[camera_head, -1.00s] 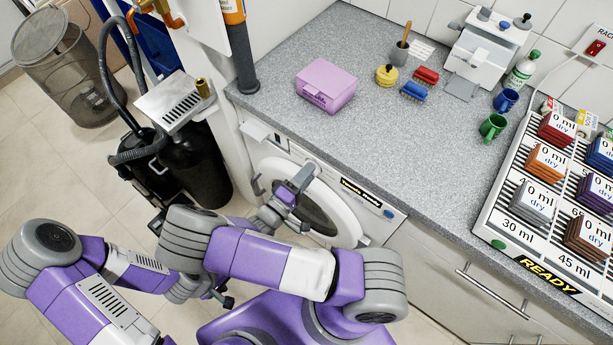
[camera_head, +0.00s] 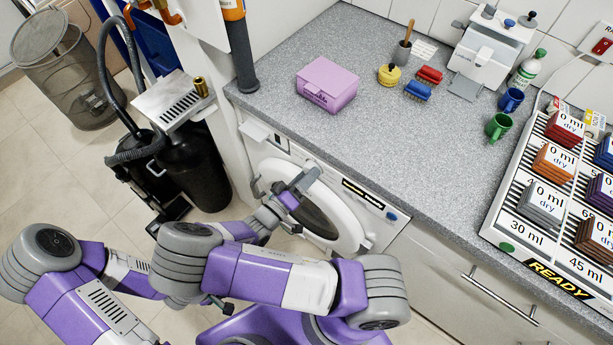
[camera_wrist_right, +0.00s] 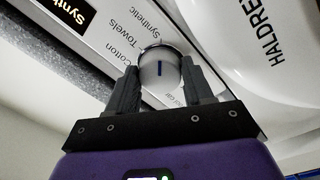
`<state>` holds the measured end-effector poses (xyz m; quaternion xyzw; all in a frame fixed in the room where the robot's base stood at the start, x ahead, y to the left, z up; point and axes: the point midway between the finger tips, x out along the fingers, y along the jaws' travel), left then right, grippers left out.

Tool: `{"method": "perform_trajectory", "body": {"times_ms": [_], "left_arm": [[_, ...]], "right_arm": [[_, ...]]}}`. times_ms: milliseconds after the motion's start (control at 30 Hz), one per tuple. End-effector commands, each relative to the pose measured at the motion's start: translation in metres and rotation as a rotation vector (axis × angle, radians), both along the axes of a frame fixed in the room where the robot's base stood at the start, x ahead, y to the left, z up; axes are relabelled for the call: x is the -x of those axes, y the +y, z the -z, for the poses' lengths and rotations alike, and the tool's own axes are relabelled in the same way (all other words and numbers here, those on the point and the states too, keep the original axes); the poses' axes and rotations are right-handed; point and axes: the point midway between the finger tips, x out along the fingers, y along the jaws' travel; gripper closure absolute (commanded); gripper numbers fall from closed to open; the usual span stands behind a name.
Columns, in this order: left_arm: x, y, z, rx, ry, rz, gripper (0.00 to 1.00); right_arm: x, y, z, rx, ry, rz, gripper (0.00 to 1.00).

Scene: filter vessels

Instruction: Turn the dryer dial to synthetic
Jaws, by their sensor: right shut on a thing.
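The dryer (camera_head: 352,236) is white with a round door and stands under the counter. Another label is partly hidden by a finger. A dark display (camera_wrist_right: 72,12) shows yellow letters starting "Synth", cut off by the frame edge. My right gripper (camera_wrist_right: 160,82) is shut on the dial, one finger on each side. In the head view the right gripper (camera_head: 306,180) is at the dryer's front panel and hides the dial. My left gripper (camera_head: 222,304) is mostly hidden low in the picture.
The grey counter (camera_head: 400,150) juts above the dryer panel. It holds a pink box (camera_head: 327,84), brushes, mugs and a rack (camera_head: 508,190) of labelled blocks. A black canister with hose (camera_head: 195,165) stands left of the dryer. Floor is open at far left.

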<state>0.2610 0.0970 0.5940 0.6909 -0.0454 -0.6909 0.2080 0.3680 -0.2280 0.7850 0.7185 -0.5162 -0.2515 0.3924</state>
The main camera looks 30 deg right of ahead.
Motion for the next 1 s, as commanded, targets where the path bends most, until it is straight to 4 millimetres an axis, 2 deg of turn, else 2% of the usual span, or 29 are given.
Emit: {"method": "perform_trajectory", "body": {"times_ms": [333,367,500,833,1000], "left_arm": [[0.0,0.0,0.0,0.0,0.0,0.0,0.32],[0.0,0.0,0.0,0.0,0.0,0.0,0.32],[0.0,0.0,0.0,0.0,0.0,0.0,0.32],[0.0,0.0,-0.001,0.0,0.0,0.0,0.32],[0.0,0.0,-0.005,0.0,0.0,0.0,0.32]], "right_arm": [[0.0,0.0,0.0,-0.003,-0.007,0.0,0.79],[0.0,0.0,0.0,-0.003,-0.007,0.0,0.46],[0.0,0.0,0.0,-0.003,-0.005,0.001,0.24],[0.001,0.003,0.0,-0.002,-0.004,-0.001,0.23],[0.007,0.024,0.0,-0.004,-0.006,-0.005,0.23]]}}
